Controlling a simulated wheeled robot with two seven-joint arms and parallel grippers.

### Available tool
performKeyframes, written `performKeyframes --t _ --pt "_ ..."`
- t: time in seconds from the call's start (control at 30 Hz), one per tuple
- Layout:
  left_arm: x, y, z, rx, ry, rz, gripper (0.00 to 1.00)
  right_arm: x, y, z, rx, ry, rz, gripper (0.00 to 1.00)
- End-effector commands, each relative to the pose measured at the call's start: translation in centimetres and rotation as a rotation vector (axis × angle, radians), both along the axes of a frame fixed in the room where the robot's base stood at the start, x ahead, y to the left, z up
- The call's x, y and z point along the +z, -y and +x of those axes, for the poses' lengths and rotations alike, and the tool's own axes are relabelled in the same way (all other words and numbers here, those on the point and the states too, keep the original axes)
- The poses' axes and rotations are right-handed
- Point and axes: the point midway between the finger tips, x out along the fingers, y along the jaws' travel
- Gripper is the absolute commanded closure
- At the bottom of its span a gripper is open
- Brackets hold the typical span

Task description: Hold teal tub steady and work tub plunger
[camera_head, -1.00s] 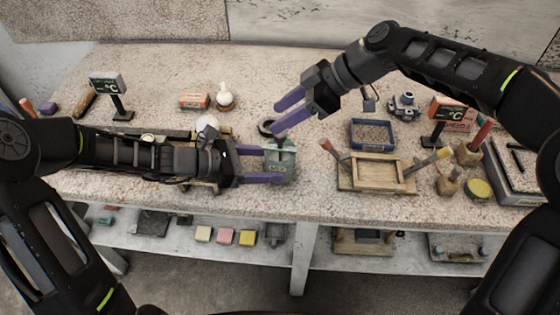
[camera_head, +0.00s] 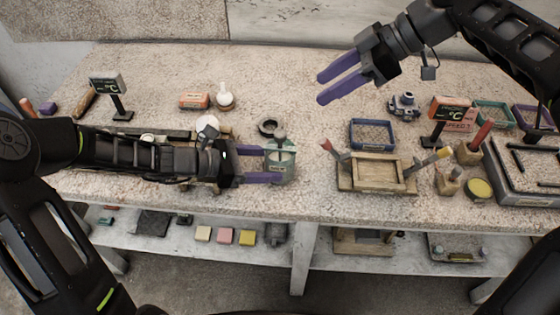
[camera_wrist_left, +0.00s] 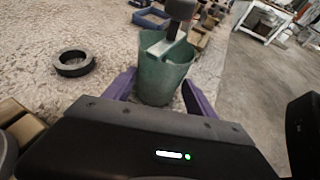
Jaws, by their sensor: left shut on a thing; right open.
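The teal tub (camera_head: 283,168) stands on the bench near its front edge. Its plunger (camera_head: 281,137) rises from the top, and in the left wrist view the dark plunger knob (camera_wrist_left: 181,9) sits above a pale crossbar. My left gripper (camera_head: 282,166) is shut on the tub, one purple finger on either side; the tub also shows upright between the fingers in the left wrist view (camera_wrist_left: 160,75). My right gripper (camera_head: 320,88) is open and empty, raised above the bench, up and to the right of the tub and apart from the plunger.
A dark ring (camera_head: 270,127) lies just behind the tub. A wooden frame (camera_head: 377,176) with brushes and a blue tray (camera_head: 372,134) stand to the right. The bench's back middle is clear.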

Motion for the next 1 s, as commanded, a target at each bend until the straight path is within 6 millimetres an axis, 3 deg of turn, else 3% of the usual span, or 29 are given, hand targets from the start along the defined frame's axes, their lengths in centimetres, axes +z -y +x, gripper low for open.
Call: performKeyframes --t 0.33,0.37,0.63,0.83,1.0 --pt "0.06 0.01 0.02 0.000 0.000 -0.001 0.77 -0.04 -0.02 0.00 0.000 0.000 0.000 0.53" --pt "0.06 0.01 0.02 0.000 0.000 -0.001 0.34 -0.04 -0.01 0.01 0.000 0.000 0.000 0.53" --pt "0.03 0.00 0.01 0.000 0.000 0.000 0.11 -0.05 -0.02 0.01 0.000 0.000 0.000 0.53" --pt "0.02 0.01 0.00 0.000 0.000 0.000 0.10 -0.06 -0.03 0.01 0.000 0.000 0.000 0.53" --pt "0.01 0.00 0.00 0.000 0.000 0.000 0.00 -0.06 -0.03 0.01 0.000 0.000 0.000 0.53"
